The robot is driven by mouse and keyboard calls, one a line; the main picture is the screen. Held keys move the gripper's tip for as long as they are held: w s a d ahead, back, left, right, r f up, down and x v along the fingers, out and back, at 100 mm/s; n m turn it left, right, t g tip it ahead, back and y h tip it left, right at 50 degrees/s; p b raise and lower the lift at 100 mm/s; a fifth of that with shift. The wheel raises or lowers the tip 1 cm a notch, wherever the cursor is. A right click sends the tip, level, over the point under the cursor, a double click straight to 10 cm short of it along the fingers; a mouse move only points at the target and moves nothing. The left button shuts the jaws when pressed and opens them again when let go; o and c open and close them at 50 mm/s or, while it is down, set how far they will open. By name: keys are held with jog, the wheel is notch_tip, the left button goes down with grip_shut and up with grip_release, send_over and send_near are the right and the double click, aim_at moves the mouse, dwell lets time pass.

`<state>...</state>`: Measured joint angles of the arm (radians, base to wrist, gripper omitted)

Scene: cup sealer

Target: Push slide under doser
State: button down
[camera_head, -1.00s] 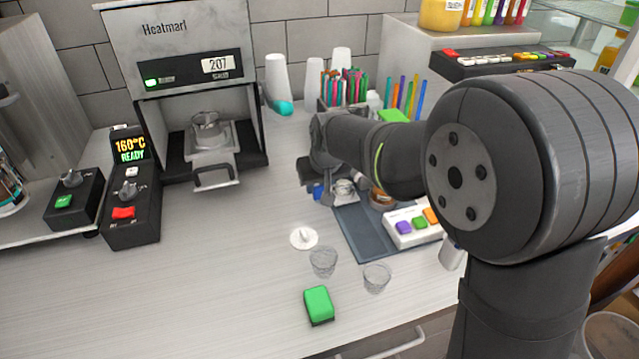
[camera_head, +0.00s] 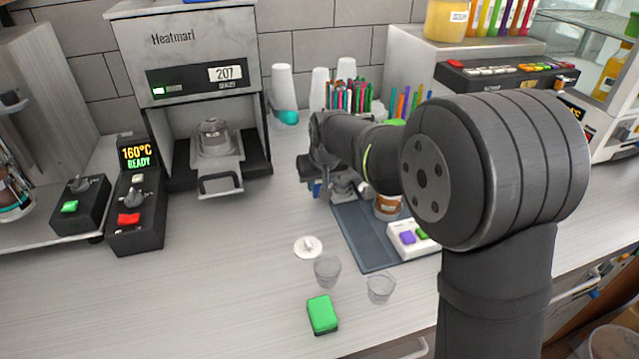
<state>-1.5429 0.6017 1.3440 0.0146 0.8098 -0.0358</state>
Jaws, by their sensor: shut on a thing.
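My gripper (camera_head: 322,190) reaches in at the back middle of the counter, by the far left corner of a dark flat mat (camera_head: 362,240). Its fingers are mostly hidden by my arm. It is shut on a small pale metallic thing (camera_head: 343,190); I cannot tell whether this is part of the slide. A cup with a brown band (camera_head: 387,206) stands on the mat right of the gripper, partly behind my arm. A white box with coloured buttons (camera_head: 406,240) sits on the mat. I cannot make out the doser or the slide clearly; my arm covers much of that area.
A heat sealer (camera_head: 183,50) stands at the back left, with its control boxes (camera_head: 137,215) left of it. Two clear cups (camera_head: 327,271), a white disc (camera_head: 308,247) and a green block (camera_head: 322,314) are on the front counter. Pens (camera_head: 348,97) and white cups are behind. The left-middle counter is clear.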

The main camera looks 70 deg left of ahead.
jog(key=c, duration=1.4)
grip_release()
jog(key=shift+a, duration=0.25)
jog(key=shift+c, duration=0.2)
jog(key=v, duration=1.7)
jog(key=shift+d+r, duration=0.2)
jog(key=shift+f, duration=0.1)
jog(key=x, duration=1.7)
jog(key=shift+a+f, duration=0.1)
jog(key=shift+f, duration=0.05)
